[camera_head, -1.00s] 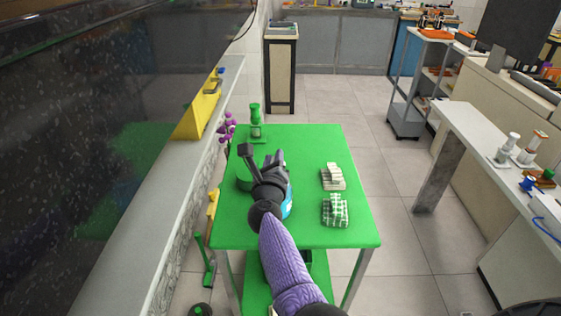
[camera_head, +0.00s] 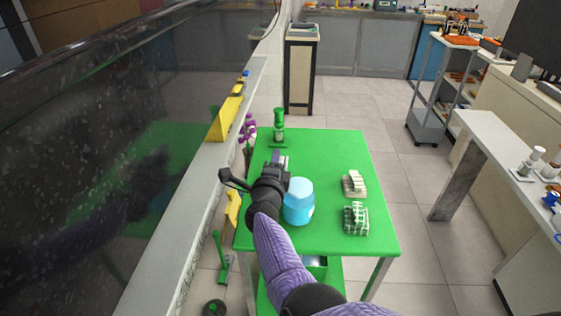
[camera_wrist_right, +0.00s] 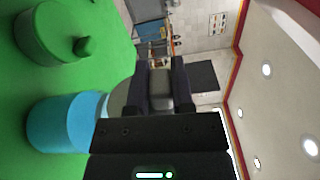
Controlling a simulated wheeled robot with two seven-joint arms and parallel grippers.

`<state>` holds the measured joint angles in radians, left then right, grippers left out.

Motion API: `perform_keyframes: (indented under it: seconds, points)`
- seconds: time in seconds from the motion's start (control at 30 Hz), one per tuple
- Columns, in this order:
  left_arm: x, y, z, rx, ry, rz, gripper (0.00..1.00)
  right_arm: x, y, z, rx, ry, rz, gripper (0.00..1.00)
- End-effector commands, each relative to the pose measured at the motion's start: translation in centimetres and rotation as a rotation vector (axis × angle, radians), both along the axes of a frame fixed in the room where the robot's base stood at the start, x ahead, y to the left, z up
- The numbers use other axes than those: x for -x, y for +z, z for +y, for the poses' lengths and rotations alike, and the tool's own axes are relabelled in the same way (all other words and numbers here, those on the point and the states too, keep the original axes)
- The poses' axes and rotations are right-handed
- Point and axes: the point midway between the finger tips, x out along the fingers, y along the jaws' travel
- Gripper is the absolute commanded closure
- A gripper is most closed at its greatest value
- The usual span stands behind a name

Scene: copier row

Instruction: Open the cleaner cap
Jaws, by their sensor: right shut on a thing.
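The cleaner is a light-blue round container (camera_head: 298,206) standing upright on the green table; it also shows at the lower left of the right wrist view (camera_wrist_right: 60,124). My right gripper (camera_head: 277,164) is just left of and beyond its top. In the right wrist view, the fingers (camera_wrist_right: 160,78) are shut on a pale rounded thing (camera_wrist_right: 122,96), which seems to be the cap. It is mostly hidden, and I cannot tell whether it touches the container. My left gripper is not in view.
A green knobbed thing (camera_wrist_right: 48,32) lies beyond the container. A dark glass wall and ledge (camera_head: 190,178) border the left.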

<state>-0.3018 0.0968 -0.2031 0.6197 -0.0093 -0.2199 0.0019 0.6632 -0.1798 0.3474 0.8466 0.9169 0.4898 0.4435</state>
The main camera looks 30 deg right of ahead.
Motion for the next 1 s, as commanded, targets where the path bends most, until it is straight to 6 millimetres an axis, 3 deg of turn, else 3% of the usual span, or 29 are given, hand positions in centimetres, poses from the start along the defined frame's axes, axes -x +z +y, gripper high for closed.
perform_keyframes:
  seconds: [0.4,0.9,0.93,1.0]
  points:
    - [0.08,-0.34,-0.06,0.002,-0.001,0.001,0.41,-0.48,-0.39,0.69,0.120,-0.001,0.082,1.00]
    - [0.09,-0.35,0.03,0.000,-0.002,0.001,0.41,-0.50,-0.46,0.76,0.131,-0.001,0.091,1.00]
    - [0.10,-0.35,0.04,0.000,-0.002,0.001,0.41,-0.50,-0.46,0.76,0.131,-0.001,0.091,0.65]
    - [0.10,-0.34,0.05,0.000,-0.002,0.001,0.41,-0.51,-0.46,0.75,0.131,-0.001,0.091,0.50]
